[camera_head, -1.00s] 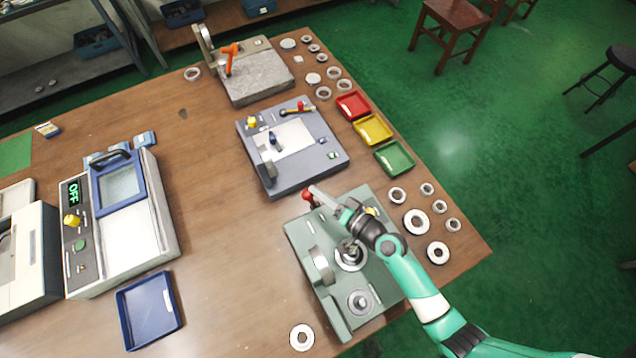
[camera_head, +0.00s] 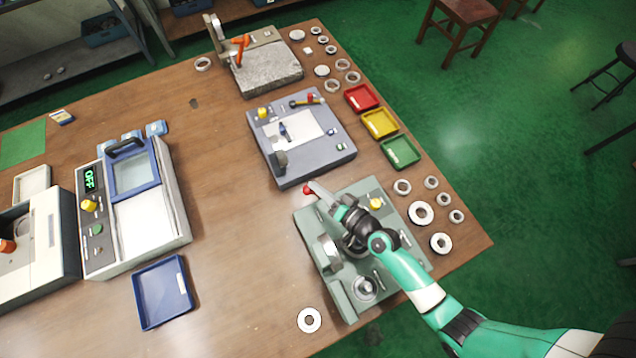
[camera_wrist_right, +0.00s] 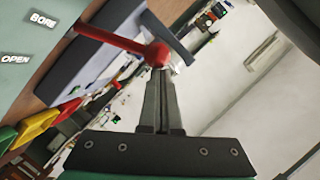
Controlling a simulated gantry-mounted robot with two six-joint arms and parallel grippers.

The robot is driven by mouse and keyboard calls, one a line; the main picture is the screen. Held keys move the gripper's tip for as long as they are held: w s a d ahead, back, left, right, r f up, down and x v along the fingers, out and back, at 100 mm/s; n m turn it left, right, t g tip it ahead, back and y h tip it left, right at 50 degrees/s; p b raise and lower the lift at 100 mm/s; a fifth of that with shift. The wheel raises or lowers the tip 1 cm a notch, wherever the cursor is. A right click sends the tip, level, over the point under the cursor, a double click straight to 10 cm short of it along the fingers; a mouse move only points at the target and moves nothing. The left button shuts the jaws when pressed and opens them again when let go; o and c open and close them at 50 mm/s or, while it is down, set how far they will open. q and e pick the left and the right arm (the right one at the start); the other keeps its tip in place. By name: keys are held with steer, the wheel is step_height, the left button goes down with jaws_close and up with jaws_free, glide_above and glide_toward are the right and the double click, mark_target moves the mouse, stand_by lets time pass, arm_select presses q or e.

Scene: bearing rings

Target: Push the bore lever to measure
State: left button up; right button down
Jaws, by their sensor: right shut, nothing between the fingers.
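The bore lever is a red rod with a ball knob (camera_wrist_right: 158,53) in the right wrist view, beside a "BORE" label (camera_wrist_right: 42,19). In the head view its red knob (camera_head: 308,190) shows at the far-left corner of the green-grey gauge fixture (camera_head: 345,305). My right gripper (camera_wrist_right: 160,75) is shut and empty. Its fingertips are at the knob; I cannot tell whether they touch it. In the head view my right gripper (camera_head: 319,189) reaches over the fixture from the lower right. My arm hides part of the fixture's middle. My left gripper is not in view.
A grey-blue fixture (camera_head: 335,163) stands just behind. Red (camera_head: 361,97), yellow (camera_head: 379,123) and green (camera_head: 400,152) trays line the right side, near several loose rings. One ring (camera_head: 309,320) lies at the front. The table's middle left of the fixture is clear.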

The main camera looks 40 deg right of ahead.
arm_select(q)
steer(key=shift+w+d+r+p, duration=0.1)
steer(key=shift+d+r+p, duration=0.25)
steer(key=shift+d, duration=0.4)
arm_select(e)
steer(key=s+d+r, duration=0.3)
steer(key=s+r, duration=0.2)
steer(key=s, duration=0.4)
steer(key=shift+s+d+r, duration=0.15)
steer(key=shift+s+r, duration=0.15)
steer(key=shift+s, duration=0.05)
